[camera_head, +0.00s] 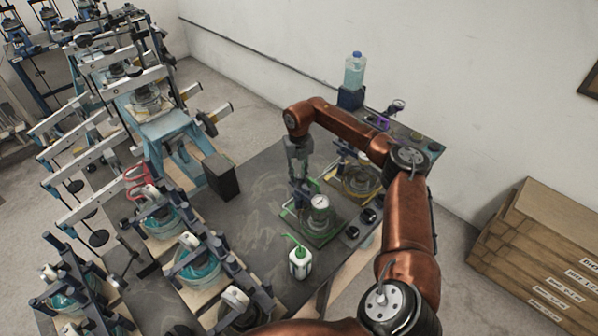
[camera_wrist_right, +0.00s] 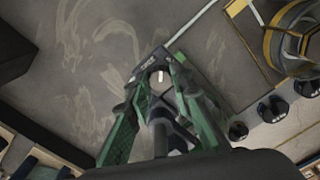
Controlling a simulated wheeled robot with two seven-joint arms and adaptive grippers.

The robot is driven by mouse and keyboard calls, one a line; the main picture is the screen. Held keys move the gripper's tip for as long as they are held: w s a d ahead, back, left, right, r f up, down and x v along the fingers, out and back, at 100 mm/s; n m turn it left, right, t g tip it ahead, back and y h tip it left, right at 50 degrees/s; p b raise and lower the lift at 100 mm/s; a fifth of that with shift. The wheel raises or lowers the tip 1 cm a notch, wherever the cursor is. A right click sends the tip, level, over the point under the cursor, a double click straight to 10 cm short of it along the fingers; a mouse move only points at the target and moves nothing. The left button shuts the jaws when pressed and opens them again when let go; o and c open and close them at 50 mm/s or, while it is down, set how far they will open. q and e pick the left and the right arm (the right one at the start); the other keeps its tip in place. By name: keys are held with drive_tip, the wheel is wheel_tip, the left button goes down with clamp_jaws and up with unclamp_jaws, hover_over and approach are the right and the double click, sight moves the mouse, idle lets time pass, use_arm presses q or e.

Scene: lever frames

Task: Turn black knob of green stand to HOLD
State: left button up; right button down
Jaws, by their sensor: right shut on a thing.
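The green stand (camera_head: 313,237) is on the dark bench top, with a round white-faced gauge (camera_head: 320,202) on it. The gripper hides part of the knob and stand. My left gripper is in neither view.
A white bottle with a green spout (camera_head: 299,262) stands near the stand. Several black knobs (camera_head: 352,232) are on a panel to its right. A yellow-ringed device (camera_head: 360,182) is behind, and a black box (camera_head: 221,176) is at left. Bare bench (camera_head: 250,215) lies between.

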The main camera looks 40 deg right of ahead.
drive_tip(key=m+p, duration=0.1)
drive_tip(key=m, duration=0.1)
drive_tip(key=m+p, duration=0.1)
drive_tip(key=m, duration=0.2)
drive_tip(key=shift+d+r+p, duration=0.1)
drive_tip(key=shift+r+p, duration=0.1)
drive_tip(key=shift+p, duration=0.1)
drive_tip(key=shift+m, duration=0.4)
drive_tip(key=c, duration=1.7)
unclamp_jaws()
drive_tip(key=shift+f, duration=0.15)
wheel_tip(320, 180, up, 12)
drive_tip(key=shift+r, duration=0.1)
